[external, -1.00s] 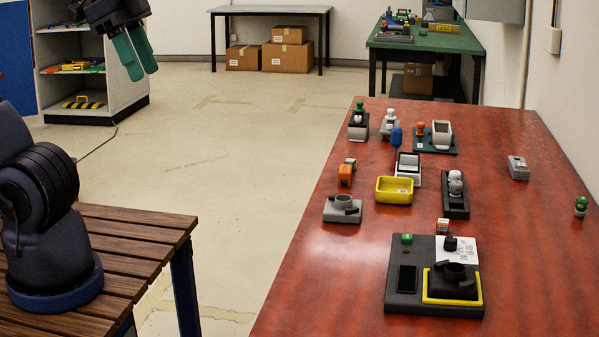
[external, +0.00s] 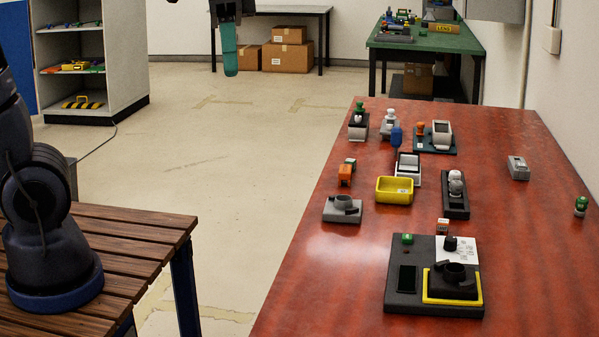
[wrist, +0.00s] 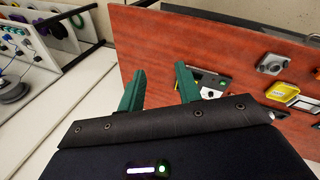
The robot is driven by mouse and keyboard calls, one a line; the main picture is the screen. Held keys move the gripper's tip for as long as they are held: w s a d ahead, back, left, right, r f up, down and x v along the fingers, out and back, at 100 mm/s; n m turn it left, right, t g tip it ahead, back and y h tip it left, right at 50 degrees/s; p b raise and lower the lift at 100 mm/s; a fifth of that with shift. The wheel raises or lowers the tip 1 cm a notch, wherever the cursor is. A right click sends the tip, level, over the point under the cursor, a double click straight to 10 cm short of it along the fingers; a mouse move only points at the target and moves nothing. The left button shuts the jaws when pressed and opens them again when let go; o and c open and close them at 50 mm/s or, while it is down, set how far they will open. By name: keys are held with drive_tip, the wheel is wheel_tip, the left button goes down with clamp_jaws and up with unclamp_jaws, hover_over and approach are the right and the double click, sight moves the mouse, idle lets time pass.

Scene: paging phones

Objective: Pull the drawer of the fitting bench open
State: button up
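My gripper (external: 230,62) hangs in the air left of the red-topped bench (external: 300,290), fingers pointing down. Its two green fingers also show in the wrist view (wrist: 160,72), spread apart with nothing between them. I cannot tell which bench is the fitting bench. No drawer front or handle can be made out in either view; the front side of the red-topped bench is out of sight in the external view. The red top also shows tilted in the wrist view (wrist: 150,38), beyond the fingers.
A black base with a yellow-edged fixture (external: 405,300), a yellow tray (external: 394,190) and several small devices stand on the red top. A green table (external: 440,38), a dark table (external: 270,10) with boxes, and a shelf unit (external: 122,60) stand behind. Open floor (external: 240,150) lies between.

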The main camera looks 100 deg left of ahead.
drive_tip(key=w+a+n+t+h, duration=0.3)
drive_tip(key=w+a, duration=0.1)
drive_tip(key=a, duration=1.1)
drive_tip(key=w+a+n+t+h, duration=0.2)
drive_tip(key=w+a+t+h, duration=0.1)
drive_tip(key=a, duration=1.2)
drive_tip(key=s+a+n+t+y, duration=0.1)
drive_tip(key=s+a+t, duration=0.4)
drive_tip(key=a, duration=0.4)
drive_tip(key=s+a+n+t, duration=0.2)
drive_tip(key=s+a, duration=0.4)
drive_tip(key=a, duration=0.3)
drive_tip(key=s+a+n+t+y, duration=0.1)
drive_tip(key=s+a+t, duration=0.4)
drive_tip(key=a, duration=0.4)
wheel_tip(320, 180, down, 54)
drive_tip(key=r+g, duration=0.1)
drive_tip(key=g, duration=0.1)
drive_tip(key=x, duration=1)
drive_tip(key=shift+d, duration=0.2)
drive_tip(key=shift+r, duration=0.1)
clamp_jaws()
